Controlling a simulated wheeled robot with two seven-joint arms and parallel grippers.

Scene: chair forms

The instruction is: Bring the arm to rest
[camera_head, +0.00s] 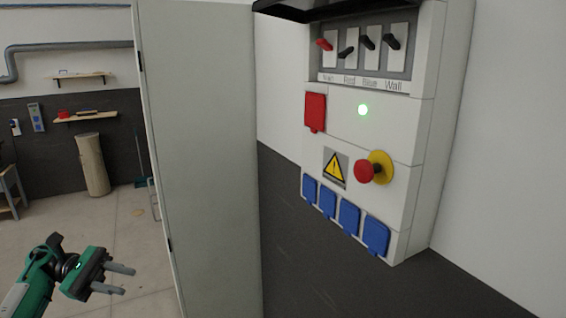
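My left gripper (122,279) is at the lower left of the head view, at the end of my green and dark arm. Its two grey fingers are spread apart with nothing between them. It is in front of the concrete floor, left of the tall grey cabinet door, and touches nothing that I can see. My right gripper does not show.
A tall grey cabinet door (200,160) stands beside my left gripper. Floor (120,225) behind the gripper is mostly clear.

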